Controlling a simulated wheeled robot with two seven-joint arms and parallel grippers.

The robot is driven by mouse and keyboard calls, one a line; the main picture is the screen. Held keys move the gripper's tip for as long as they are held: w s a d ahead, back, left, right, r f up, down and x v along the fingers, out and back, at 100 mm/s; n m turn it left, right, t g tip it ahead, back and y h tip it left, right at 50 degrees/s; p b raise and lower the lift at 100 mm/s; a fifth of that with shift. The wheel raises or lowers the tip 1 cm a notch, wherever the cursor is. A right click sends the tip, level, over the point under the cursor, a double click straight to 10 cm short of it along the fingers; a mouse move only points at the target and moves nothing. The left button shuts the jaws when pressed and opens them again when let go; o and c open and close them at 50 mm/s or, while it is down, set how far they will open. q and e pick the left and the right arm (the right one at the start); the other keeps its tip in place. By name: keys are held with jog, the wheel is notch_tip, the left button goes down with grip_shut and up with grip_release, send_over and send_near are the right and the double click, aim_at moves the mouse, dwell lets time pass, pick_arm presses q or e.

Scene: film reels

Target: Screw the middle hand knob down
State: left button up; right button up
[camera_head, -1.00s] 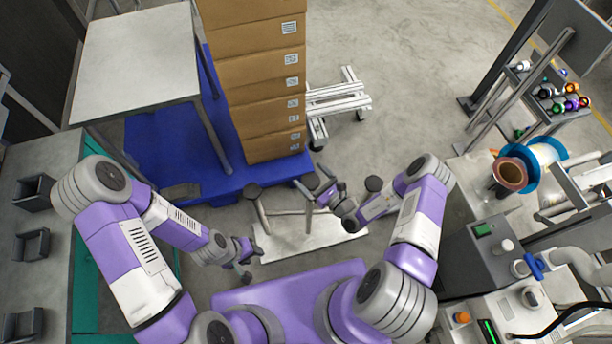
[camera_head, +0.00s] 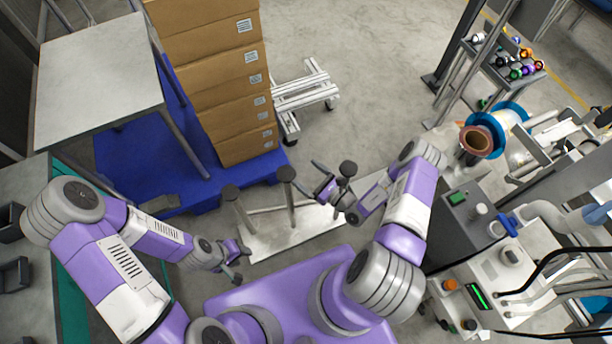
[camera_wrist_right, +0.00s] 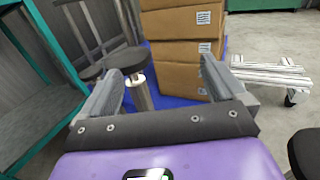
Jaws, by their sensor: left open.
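Three black round hand knobs on posts rise from a white stand (camera_head: 262,246) in front of me. The middle hand knob (camera_head: 287,174) is upright on its post. It shows in the right wrist view (camera_wrist_right: 128,60), ahead and nearer the left finger, untouched. The left knob (camera_head: 230,191) also shows behind it (camera_wrist_right: 92,73). The right knob (camera_head: 348,168) is beside my right wrist, its edge showing in the right wrist view (camera_wrist_right: 307,150). My right gripper (camera_head: 323,181) is open and empty, right of the middle knob. My left gripper (camera_head: 240,262) is open and empty, low at the left.
Stacked cardboard boxes (camera_head: 235,85) stand on a blue platform (camera_head: 150,150) behind the stand. A grey table (camera_head: 100,80) is at back left. A machine with a control panel (camera_head: 480,290) and a blue-flanged reel (camera_head: 485,135) stand at right. Open floor lies behind.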

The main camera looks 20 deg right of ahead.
jog(key=shift+w+a+f, duration=0.1)
jog(key=shift+w+a, duration=0.05)
jog(key=shift+w, duration=0.05)
jog(key=p+v, duration=0.1)
jog(key=v, duration=0.7)
jog(key=shift+p, duration=0.3)
jog(key=shift+a, duration=0.15)
